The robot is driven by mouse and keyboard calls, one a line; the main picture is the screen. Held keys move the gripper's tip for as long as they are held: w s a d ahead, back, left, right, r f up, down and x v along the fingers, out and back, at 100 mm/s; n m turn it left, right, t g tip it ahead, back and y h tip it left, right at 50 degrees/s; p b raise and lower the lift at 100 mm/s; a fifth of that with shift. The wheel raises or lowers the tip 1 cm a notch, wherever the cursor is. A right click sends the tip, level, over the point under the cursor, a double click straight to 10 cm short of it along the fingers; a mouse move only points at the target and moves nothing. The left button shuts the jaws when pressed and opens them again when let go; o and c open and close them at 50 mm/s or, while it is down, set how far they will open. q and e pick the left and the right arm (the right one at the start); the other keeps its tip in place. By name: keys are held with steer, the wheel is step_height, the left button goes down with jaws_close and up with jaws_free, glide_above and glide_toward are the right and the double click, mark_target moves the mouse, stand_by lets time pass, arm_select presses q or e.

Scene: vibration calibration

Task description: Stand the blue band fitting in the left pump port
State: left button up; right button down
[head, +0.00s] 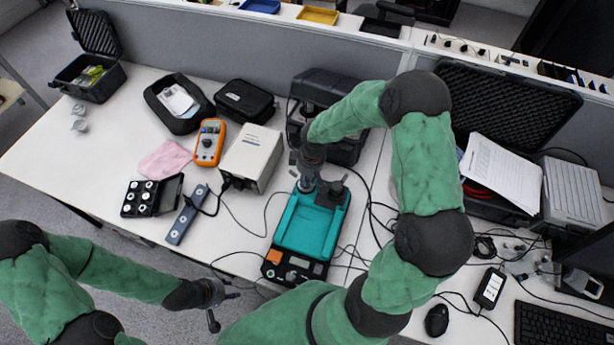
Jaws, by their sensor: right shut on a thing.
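The teal pump (311,222) stands on the bench at the centre, its orange-marked control panel toward me. My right gripper (308,172) points down over the pump's far left corner, at the left port. It is shut on a small grey fitting (306,185), seemingly the blue band fitting, mostly hidden by the fingers. I cannot tell whether the fitting is seated in the port or just above it. A dark grey piece (330,191) stands at the right port. My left gripper (224,307) is open and empty, in front of the bench's near edge.
A white box (251,157), an orange multimeter (209,142), a power strip (187,215) and a black case of knobs (141,198) stand left of the pump. Two grey fittings (79,118) lie far left. Cables run around the pump. An open black case (505,110) is at right.

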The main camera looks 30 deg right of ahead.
steer(key=shift+f, duration=0.2)
stand_by(0.5)
steer(key=c, duration=0.9)
jaws_free()
step_height(320, 180, up, 12)
steer(key=s, duration=0.1)
steer(key=shift+d, duration=0.3)
steer(key=shift+s, duration=0.1)
